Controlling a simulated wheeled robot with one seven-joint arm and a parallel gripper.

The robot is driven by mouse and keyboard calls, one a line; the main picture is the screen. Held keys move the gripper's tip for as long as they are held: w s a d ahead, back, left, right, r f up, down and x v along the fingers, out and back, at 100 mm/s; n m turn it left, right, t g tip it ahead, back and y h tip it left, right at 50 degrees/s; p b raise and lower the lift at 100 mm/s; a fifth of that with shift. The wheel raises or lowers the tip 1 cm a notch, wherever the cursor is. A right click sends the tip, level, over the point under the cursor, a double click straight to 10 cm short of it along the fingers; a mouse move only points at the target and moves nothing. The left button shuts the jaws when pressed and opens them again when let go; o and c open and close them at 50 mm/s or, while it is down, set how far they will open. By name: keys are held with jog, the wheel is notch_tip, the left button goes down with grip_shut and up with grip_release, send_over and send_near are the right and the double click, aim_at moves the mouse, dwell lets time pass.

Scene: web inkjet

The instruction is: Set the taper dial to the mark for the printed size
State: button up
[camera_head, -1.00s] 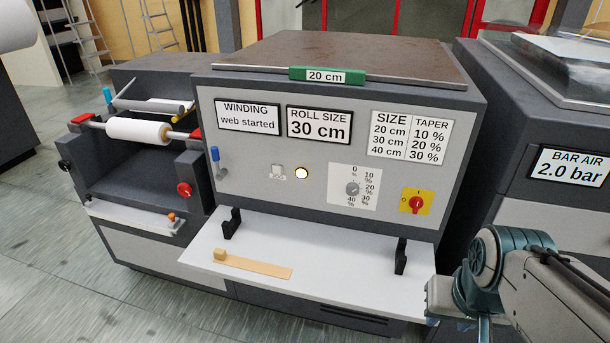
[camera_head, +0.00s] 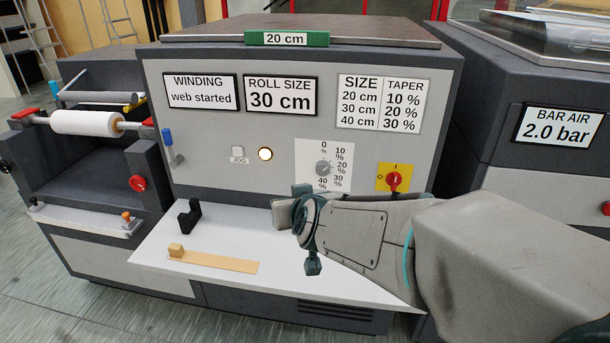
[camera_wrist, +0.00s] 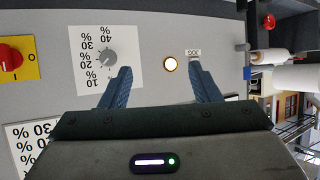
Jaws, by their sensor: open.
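The taper dial (camera_head: 323,168) is a small grey knob on a white plate (camera_head: 309,150) marked 0 to 40 %. It also shows in the wrist view (camera_wrist: 106,58), where the plate looks turned over. I cannot tell exactly which mark its pointer faces. The roll size sign (camera_head: 281,95) reads 30 cm. The size table (camera_head: 381,103) pairs 20 cm with 10 %, 30 cm with 20 %, 40 cm with 30 %. My gripper (camera_wrist: 160,68) is open and empty, its fingers towards the panel. The dial is beside the left finger in the wrist view, not between the fingers.
A white shelf (camera_head: 215,225) below bears a black bracket (camera_head: 188,217) and a tan strip (camera_head: 215,259). A green 20 cm tag (camera_head: 287,38) sits on top.

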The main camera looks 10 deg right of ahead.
jog(key=w+f+m+t+h+b, duration=0.1)
jog(key=w+f+t+h+b, duration=0.1)
jog(key=w+f+t+b, duration=0.15)
jog(key=m+t+h+b, duration=0.1)
jog(key=m+h+b, duration=0.1)
jog(key=h+b, duration=0.45)
send_near(322, 172)
jog(key=x, duration=0.8)
jog(key=shift+w+d+r+b, duration=0.1)
jog(key=shift+w+b, duration=0.05)
jog(key=shift+b, duration=0.15)
jog(key=c, duration=1)
